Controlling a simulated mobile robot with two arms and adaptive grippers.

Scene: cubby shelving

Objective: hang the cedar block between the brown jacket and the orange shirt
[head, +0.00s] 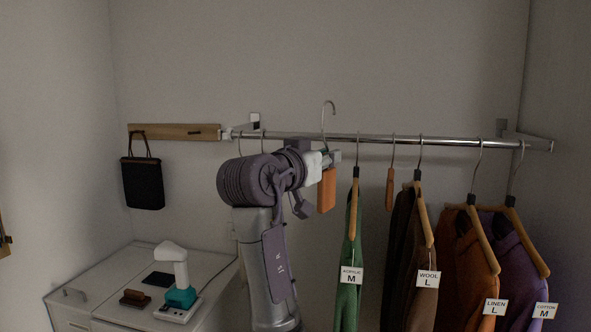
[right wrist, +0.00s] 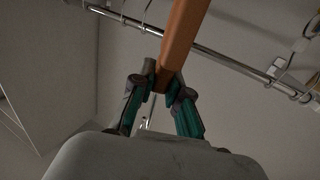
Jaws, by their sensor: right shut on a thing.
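My right gripper (head: 325,160) is shut on an orange-brown cedar block (head: 326,192), which hangs upright with its metal hook (head: 329,105) rising above the rail (head: 370,140). The hook's curve is clear of the rail, left of the green garment. In the right wrist view the fingers (right wrist: 166,84) grip the lower end of the cedar block (right wrist: 183,35). The brown jacket (head: 400,265), tagged WOOL L, hangs right of the green garment. The orange shirt (head: 465,265), tagged LINEN L, hangs further right, with a gap between their hooks. My left gripper is out of view.
A second small cedar block (head: 390,188) hangs between the green garment (head: 347,245) and the brown jacket. A purple garment (head: 520,265) hangs at the far right. A black bag (head: 142,183) hangs from a wooden strip at left. A white cabinet (head: 110,280) holds a teal-and-white device.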

